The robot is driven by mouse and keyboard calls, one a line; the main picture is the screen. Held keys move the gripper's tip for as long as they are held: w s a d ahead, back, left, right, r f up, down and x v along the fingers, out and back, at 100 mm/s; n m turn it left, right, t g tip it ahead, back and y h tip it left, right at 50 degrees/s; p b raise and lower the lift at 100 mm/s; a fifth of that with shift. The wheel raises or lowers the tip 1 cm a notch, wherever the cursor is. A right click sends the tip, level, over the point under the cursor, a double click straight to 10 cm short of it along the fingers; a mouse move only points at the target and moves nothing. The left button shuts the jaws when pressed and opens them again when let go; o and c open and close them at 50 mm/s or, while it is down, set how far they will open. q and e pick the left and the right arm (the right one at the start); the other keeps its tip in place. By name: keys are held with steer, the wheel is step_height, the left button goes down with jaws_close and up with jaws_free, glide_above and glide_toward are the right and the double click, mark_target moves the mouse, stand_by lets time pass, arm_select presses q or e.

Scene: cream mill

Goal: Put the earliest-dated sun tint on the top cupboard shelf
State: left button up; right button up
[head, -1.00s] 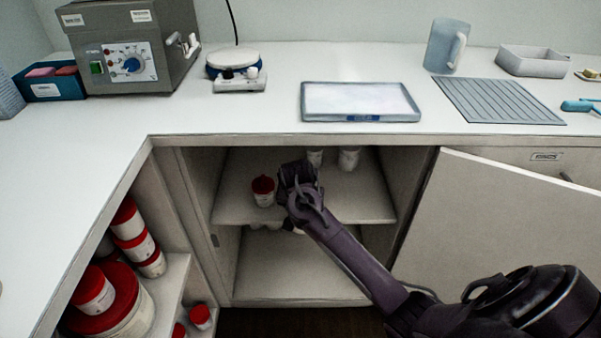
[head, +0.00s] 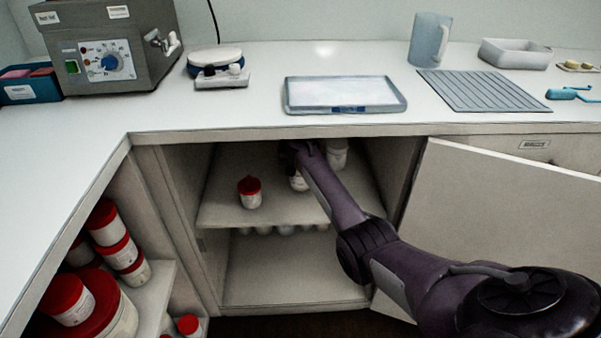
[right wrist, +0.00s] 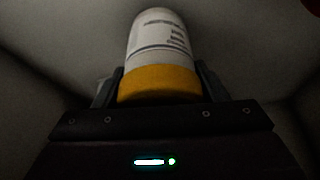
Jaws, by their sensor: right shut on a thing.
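In the right wrist view a white tub (right wrist: 158,38) with a printed label and a yellow-orange lid or band (right wrist: 160,83) is between the fingers of my right gripper (right wrist: 157,82), which is shut on it. Its print is too dark and small to read. In the head view my right gripper (head: 298,158) reaches into the open cupboard over the top shelf (head: 275,212); a white tub (head: 298,183) shows just below it, and I cannot tell whether it touches the shelf. A red-lidded tub (head: 250,192) stands on that shelf to the left. My left gripper is not in view.
Another white tub (head: 337,154) stands at the back of the shelf. Several pale tubs (head: 285,230) line the back of the lower level. The cupboard door (head: 500,210) hangs open at right. Red-lidded tubs (head: 107,222) fill the left shelves. A tray (head: 345,94) lies on the counter above.

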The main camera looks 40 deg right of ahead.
steer(key=shift+f, duration=0.7)
steer(key=shift+s, duration=0.1)
steer(key=shift+f, duration=0.15)
steer(key=o, duration=1.1)
steer(key=shift+o, duration=0.2)
